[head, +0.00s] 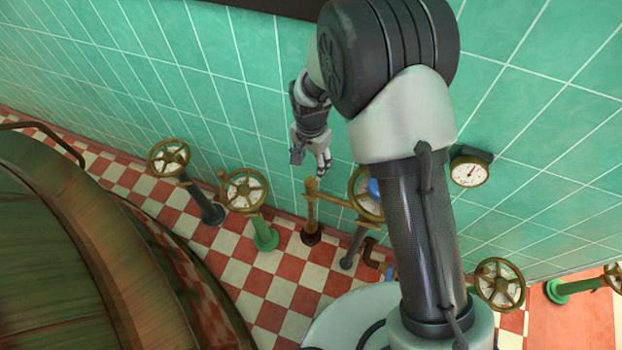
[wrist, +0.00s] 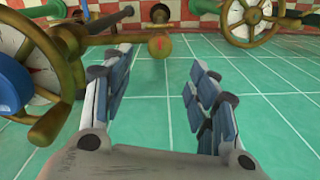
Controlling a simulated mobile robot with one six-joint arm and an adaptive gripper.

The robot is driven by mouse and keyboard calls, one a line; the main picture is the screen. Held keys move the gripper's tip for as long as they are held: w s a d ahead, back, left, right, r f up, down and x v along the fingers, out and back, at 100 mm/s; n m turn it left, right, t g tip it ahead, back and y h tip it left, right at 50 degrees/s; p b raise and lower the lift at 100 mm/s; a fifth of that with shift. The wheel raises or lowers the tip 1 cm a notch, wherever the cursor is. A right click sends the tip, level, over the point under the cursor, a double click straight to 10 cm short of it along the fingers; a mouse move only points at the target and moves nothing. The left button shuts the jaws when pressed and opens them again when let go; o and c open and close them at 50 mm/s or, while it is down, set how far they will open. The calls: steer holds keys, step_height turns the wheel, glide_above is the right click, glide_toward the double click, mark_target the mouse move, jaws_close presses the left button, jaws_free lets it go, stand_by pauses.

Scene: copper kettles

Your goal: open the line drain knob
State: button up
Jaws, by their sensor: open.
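No label shows which fitting is the line drain knob. A round brass knob with a red mark (wrist: 159,46) is in the wrist view, beyond and between my fingertips. It seems to be the top of the upright brass post (head: 311,212) in the head view, which stands on a dark base near the wall. My gripper (head: 310,157) is just above that post. In the wrist view my gripper (wrist: 160,62) has its two fingers spread wide with nothing between them. They appear apart from the knob.
A brass handwheel (head: 245,190) on a green post stands left of the brass post; another (head: 168,158) is farther left. A blue round part (head: 375,187) and a handwheel are close on the right. A gauge (head: 468,172) sits on the green wall. A large copper kettle (head: 60,250) fills the left.

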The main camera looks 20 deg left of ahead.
mark_target(311, 182)
step_height(311, 182, down, 10)
steer(key=shift+b, duration=1)
steer(key=c, duration=1.1)
